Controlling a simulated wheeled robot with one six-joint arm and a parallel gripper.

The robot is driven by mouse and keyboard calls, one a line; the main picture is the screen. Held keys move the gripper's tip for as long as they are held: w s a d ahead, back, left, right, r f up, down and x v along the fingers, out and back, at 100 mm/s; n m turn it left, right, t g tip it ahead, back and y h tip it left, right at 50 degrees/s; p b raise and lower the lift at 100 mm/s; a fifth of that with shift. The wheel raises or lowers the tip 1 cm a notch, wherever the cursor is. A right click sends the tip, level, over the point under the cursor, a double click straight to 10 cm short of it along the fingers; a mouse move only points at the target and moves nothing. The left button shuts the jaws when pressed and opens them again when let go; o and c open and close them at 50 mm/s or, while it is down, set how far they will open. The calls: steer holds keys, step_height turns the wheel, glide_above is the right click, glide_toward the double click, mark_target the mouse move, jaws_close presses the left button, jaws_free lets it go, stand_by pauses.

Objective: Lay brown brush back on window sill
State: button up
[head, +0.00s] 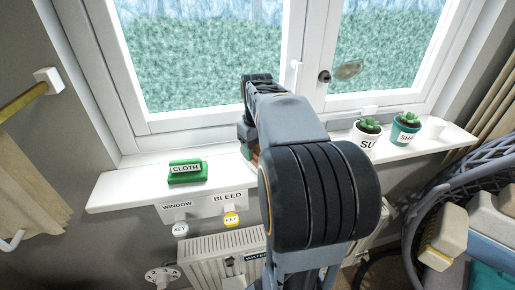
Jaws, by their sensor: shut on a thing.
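The white window sill (224,176) runs across the middle of the head view, under the window. My arm reaches over it from the bottom and blocks its centre. My gripper (247,142) shows only in part behind the arm, over the sill. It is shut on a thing. A small brown patch of what looks like the brown brush (254,154) shows beside the arm; most of it is hidden. I cannot tell whether it touches the sill.
A green block labelled CLOTH (187,172) lies on the left of the sill. A white pot (366,141) and a teal pot (404,133) with plants stand on the right. Tagged keys (231,218) hang below, above a radiator (212,255). A basket (415,225) stands at right.

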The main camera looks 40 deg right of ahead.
steer(key=shift+f, duration=0.15)
steer(key=o, duration=0.4)
steer(key=shift+f, duration=0.1)
steer(key=o, duration=0.5)
step_height(320, 180, up, 12)
steer(key=shift+r, duration=0.15)
steer(key=s+a+f+t, duration=0.1)
steer(key=s+a+f, duration=0.1)
steer(key=a+f, duration=0.3)
steer(key=s+a+f+t, duration=0.2)
steer(key=a+f, duration=0.3)
steer(key=a, duration=0.2)
steer(key=s+a+f+t, duration=0.1)
steer(key=s+a+f, duration=0.1)
steer(key=a+f, duration=0.3)
steer(key=shift+s+a+f+n+t, duration=0.3)
steer(key=shift+s+a+f, duration=0.1)
steer(key=shift+f, duration=0.15)
